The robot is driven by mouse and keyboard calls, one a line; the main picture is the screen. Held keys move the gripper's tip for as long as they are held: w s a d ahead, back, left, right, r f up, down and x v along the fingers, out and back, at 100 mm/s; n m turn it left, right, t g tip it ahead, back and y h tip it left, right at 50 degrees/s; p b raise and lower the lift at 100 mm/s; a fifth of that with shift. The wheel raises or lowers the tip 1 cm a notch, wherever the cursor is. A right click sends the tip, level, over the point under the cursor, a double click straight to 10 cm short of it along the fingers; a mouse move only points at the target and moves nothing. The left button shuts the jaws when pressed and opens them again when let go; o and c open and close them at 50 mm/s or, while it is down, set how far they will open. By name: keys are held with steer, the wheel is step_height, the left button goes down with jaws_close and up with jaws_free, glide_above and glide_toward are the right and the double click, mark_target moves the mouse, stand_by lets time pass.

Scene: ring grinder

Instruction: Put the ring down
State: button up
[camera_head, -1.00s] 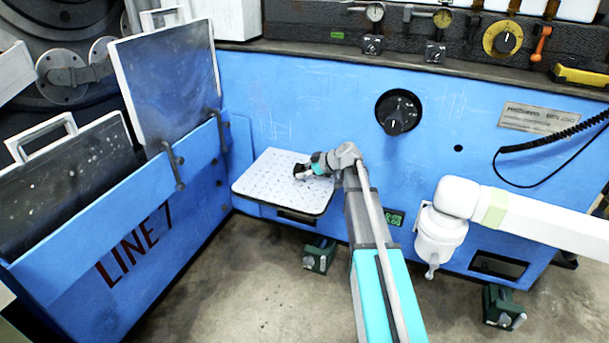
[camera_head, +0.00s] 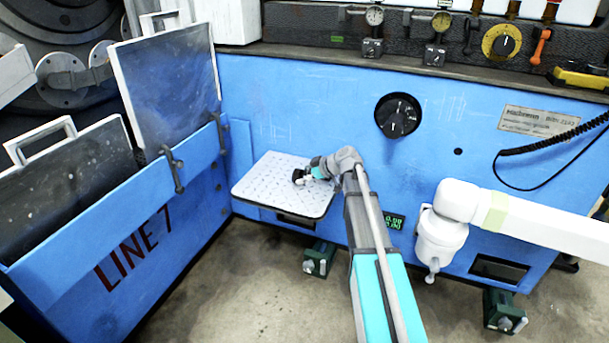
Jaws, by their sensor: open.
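My gripper (camera_head: 299,177) is at the white, dotted tray (camera_head: 262,187) that juts out from the blue machine front. It is low over the right half of the tray, with its dark fingers at or just above the surface. The fingers are open, though they look very small here. I cannot make out a ring apart from the dark fingers; if one is there, the gripper hides it or it is too small to tell. I cannot tell whether the fingers touch the tray.
The tray's left half is clear. A blue panel marked LINE 7 (camera_head: 132,238) with dark plates (camera_head: 173,85) stands to the left. A white arm-like unit (camera_head: 520,218) is at the right. A black dial (camera_head: 398,115) and a small green display (camera_head: 394,221) are on the machine front.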

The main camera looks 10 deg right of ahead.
steer(key=shift+r, duration=0.15)
steer(key=shift+s+d+r+p, duration=0.35)
steer(key=shift+d+r+p, duration=0.05)
steer(key=shift+p, duration=0.2)
steer(key=p+v, duration=0.5)
steer(key=v, duration=0.4)
steer(key=shift+s+r, duration=0.1)
steer(key=shift+s+d+r+p, duration=0.35)
steer(key=shift+s+d, duration=0.1)
steer(key=shift+d, duration=0.1)
